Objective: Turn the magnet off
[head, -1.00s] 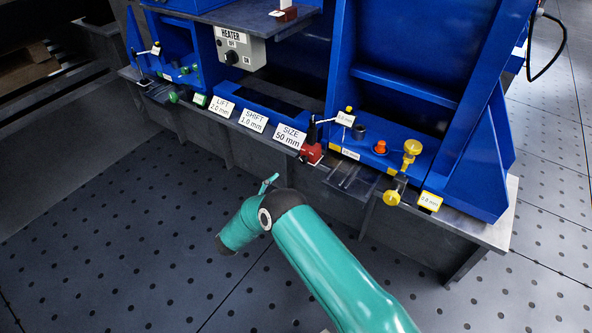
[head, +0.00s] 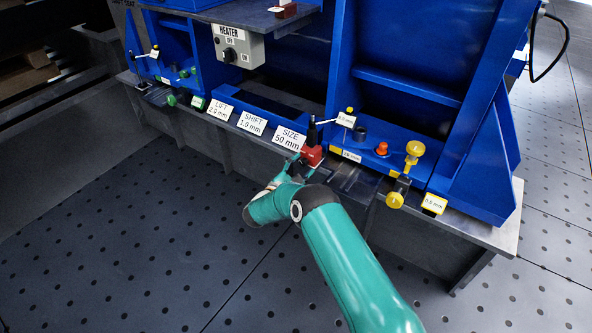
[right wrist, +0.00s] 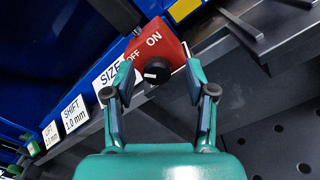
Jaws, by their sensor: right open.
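The magnet is a red block (head: 313,157) on the bench edge beside the "SIZE 50 mm" label, with a dark upright post over it. In the right wrist view the red block (right wrist: 172,50) has "OFF" and "ON" in white and a black knob (right wrist: 156,69) with a white mark. I cannot tell which word the mark points to. My right gripper (head: 294,166) is close to the block; its fingers are small and partly hidden by the arm. In the right wrist view the gripper (right wrist: 159,83) is open, one finger on each side of the knob. My left gripper is not in view.
White labels "SIZE" (head: 290,139), "SHIFT" (head: 252,123) and "LIFT" (head: 220,109) line the bench edge left of the magnet. Yellow knobs (head: 396,200) stand to the right, before a blue frame (head: 408,83). A grey heater box (head: 238,48) is behind. The floor in front is clear.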

